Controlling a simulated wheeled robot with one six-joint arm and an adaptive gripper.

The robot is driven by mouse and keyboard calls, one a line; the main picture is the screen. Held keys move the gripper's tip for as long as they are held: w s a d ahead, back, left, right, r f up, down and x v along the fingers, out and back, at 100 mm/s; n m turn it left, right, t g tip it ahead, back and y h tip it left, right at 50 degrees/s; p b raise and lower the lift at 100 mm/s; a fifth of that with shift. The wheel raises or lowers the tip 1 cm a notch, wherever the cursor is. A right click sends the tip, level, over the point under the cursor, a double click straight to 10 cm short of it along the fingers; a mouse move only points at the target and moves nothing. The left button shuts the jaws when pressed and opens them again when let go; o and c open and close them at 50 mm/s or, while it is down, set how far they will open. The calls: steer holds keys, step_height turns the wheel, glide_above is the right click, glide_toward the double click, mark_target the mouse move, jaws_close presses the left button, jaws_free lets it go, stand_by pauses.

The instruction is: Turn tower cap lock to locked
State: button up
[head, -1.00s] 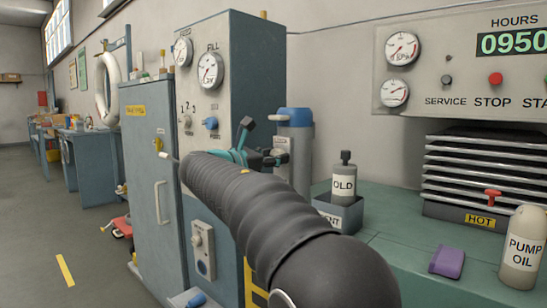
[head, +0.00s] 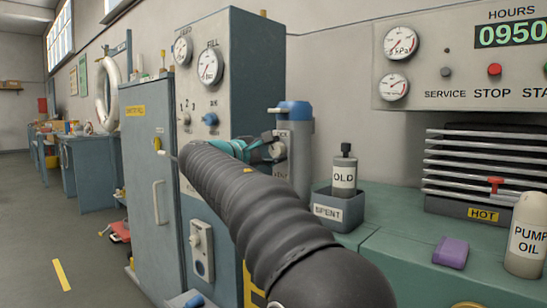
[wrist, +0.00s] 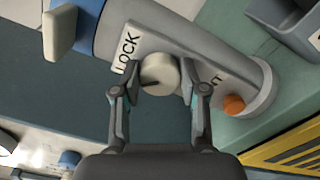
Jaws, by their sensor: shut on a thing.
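The grey tower (head: 301,155) with its blue cap (head: 296,108) stands beside the tall cabinet in the head view. In the wrist view the tower body (wrist: 185,28) lies across the top, with its blue cap (wrist: 90,18) at the upper left. A round pale lock knob (wrist: 160,70) sits next to a white label reading LOCK (wrist: 127,52). Another label, partly hidden, is to the right of the knob. My gripper (wrist: 161,88) is shut on the knob, one finger on each side. The knob's lower edge shows a dark mark, and its exact setting is unclear.
The tall blue-grey cabinet (head: 243,75) stands close on the left of the tower. An OLD bottle (head: 344,178) in a SPENT bin (head: 330,212) stands to the right. An orange knob (wrist: 234,105) is on the tower's lower end. A purple block (head: 451,251) lies on the green bench.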

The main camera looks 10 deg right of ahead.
steer(key=m, duration=0.1)
steer(key=m+b, duration=0.1)
steer(key=m, duration=0.1)
steer(key=m+b, duration=0.1)
steer(key=shift+f, duration=0.25)
steer(key=shift+m+b, duration=1.1)
steer(key=shift+m, duration=0.8)
steer(key=shift+r, duration=0.1)
steer(key=o, duration=1.1)
steer(key=shift+o, duration=0.2)
steer(key=v, duration=1.2)
